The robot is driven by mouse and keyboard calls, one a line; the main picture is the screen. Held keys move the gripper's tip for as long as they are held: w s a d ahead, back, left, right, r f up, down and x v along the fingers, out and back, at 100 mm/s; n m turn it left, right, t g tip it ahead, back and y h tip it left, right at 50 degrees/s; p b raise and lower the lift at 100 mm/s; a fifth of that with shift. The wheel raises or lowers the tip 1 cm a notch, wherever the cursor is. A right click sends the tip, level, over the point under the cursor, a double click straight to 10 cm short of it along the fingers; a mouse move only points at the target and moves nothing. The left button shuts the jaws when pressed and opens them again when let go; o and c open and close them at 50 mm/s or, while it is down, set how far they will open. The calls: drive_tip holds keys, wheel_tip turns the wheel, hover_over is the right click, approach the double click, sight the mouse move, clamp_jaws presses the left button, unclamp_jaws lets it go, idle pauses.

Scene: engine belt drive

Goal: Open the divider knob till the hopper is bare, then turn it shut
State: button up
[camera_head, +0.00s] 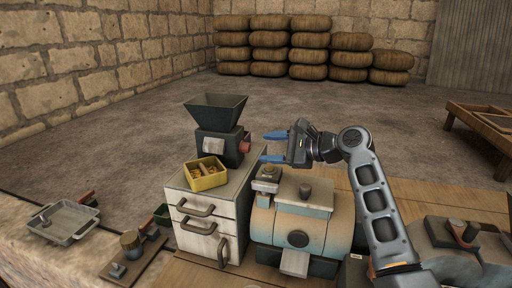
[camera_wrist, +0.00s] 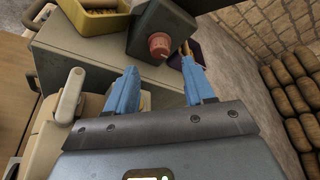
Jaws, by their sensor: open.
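The divider (camera_head: 212,148) is a dark box with a flared dark green hopper (camera_head: 214,108) on top, standing on a white drawer cabinet. The hopper's inside is too dark to tell whether it holds anything. The reddish divider knob (camera_head: 245,142) is on the box's right side; it also shows in the wrist view (camera_wrist: 158,45). My gripper (camera_head: 265,147) is open and empty, to the right of the knob, its blue fingers pointing at it. In the wrist view the fingertips (camera_wrist: 159,66) lie either side of the knob's line, apart from it.
A yellow tray (camera_head: 192,185) with several brownish pieces stands on the cabinet (camera_head: 195,212) before the divider. A cream and blue machine (camera_head: 290,222) stands right of the cabinet, below my gripper. A metal pan (camera_head: 62,222) lies far left. Stacked sacks (camera_head: 310,55) line the back wall.

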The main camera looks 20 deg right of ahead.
sight(250, 148)
drive_tip(key=shift+x, duration=2.5)
drive_tip(key=shift+f, duration=0.1)
clamp_jaws()
